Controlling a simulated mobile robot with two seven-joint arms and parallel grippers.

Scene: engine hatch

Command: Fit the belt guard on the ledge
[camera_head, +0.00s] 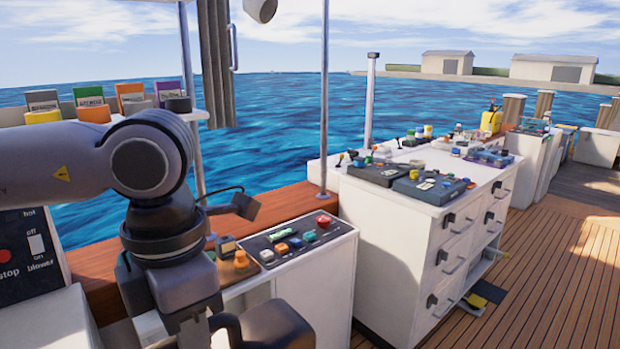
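I cannot make out a belt guard in this view, and no ledge stands out clearly as the one for it. My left arm comes in from the left, bends at a large rounded joint and runs down to the bottom edge. Dark parts at its lower end, around my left gripper (262,326), are cut off by the picture edge. Its fingers do not show clearly, so I cannot see whether it holds anything. My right gripper is out of view.
A control panel (291,240) with coloured buttons tops a white cabinet beside my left arm. A white drawer cabinet (393,262) carries dark boxes (430,187). A wooden rail (283,204) and a thin post (324,95) stand behind. Wooden deck (560,285) is open at right.

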